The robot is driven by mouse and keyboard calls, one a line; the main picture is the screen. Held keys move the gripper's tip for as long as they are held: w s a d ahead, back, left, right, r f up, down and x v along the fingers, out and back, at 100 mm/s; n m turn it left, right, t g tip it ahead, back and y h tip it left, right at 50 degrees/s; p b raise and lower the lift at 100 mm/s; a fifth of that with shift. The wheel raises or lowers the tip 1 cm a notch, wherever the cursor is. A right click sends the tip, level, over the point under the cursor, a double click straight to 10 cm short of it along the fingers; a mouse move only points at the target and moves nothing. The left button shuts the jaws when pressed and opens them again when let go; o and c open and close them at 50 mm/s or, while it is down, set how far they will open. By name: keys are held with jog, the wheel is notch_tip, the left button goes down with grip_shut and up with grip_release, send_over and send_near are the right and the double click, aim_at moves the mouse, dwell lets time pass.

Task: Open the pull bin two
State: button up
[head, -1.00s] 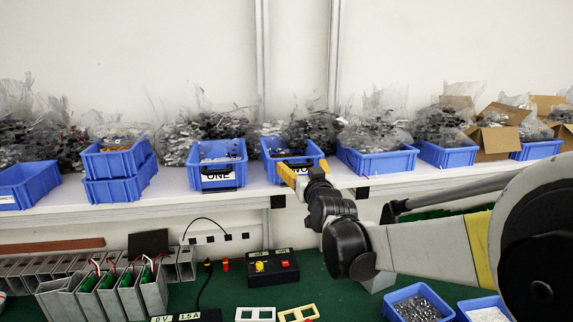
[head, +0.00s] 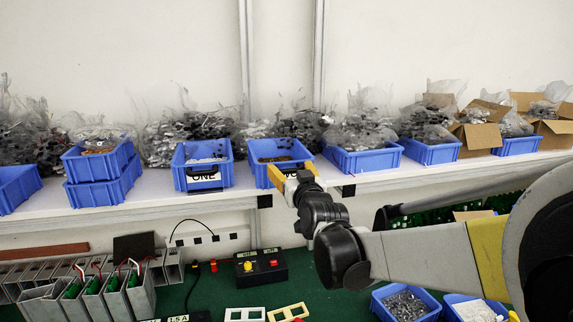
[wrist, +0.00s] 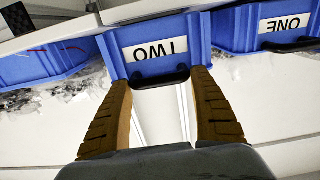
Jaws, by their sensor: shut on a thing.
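The blue pull bin two (head: 254,175) stands on the white shelf, right of blue bin one (head: 201,184). My gripper (head: 290,172) is at the front of bin two, and its yellow fingers cover most of that front. In the wrist view, bin two's front (wrist: 115,55) carries an upside-down "TWO" label (wrist: 155,49). My gripper (wrist: 160,78) is shut on the black handle (wrist: 160,79) below that label, with one finger at each end of it. Bin one (wrist: 230,28) is beside it on the right there.
Other blue bins stand on both sides, such as a stacked pair (head: 103,190) on the left and a bin (head: 363,161) on the right. Cardboard boxes (head: 478,137) are at far right. Below the shelf, the green bench holds a black button box (head: 260,277) and metal housings.

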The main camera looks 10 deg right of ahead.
jog(key=s, duration=0.9)
jog(key=shift+s, duration=0.25)
jog(key=o, duration=1.2)
jog(key=shift+c, duration=0.2)
jog(key=s, duration=1.2)
jog(key=shift+a, duration=0.1)
